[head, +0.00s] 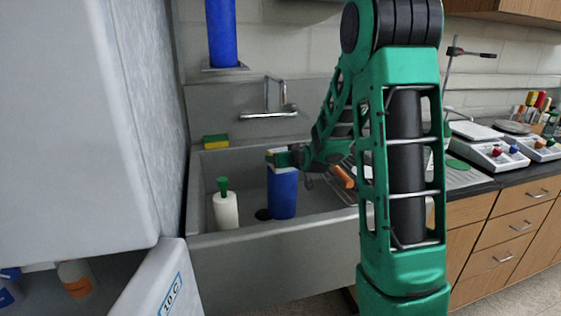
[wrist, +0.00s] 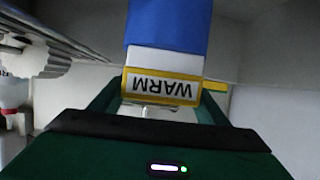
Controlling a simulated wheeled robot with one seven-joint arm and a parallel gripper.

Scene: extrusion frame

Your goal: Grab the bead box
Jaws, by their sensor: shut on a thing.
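A tall blue container (head: 282,192) is upright in the grey sink, with a white band at its top end. My gripper (head: 279,158) is shut on that top end. In the wrist view the blue container (wrist: 168,25) sits between the fingers of my gripper (wrist: 162,105), and its yellow-edged label reads WARM, upside down. I cannot tell whether its bottom touches the sink floor. No mark names it a bead box, and I see nothing else clearly marked so.
The sink (head: 265,248) has a tall front wall. A white bottle with a green top (head: 225,207) stands in it at left. A faucet (head: 270,112) and a sponge (head: 215,141) are behind. Another blue cylinder (head: 221,32) is above. An open white door (head: 160,285) is at front left.

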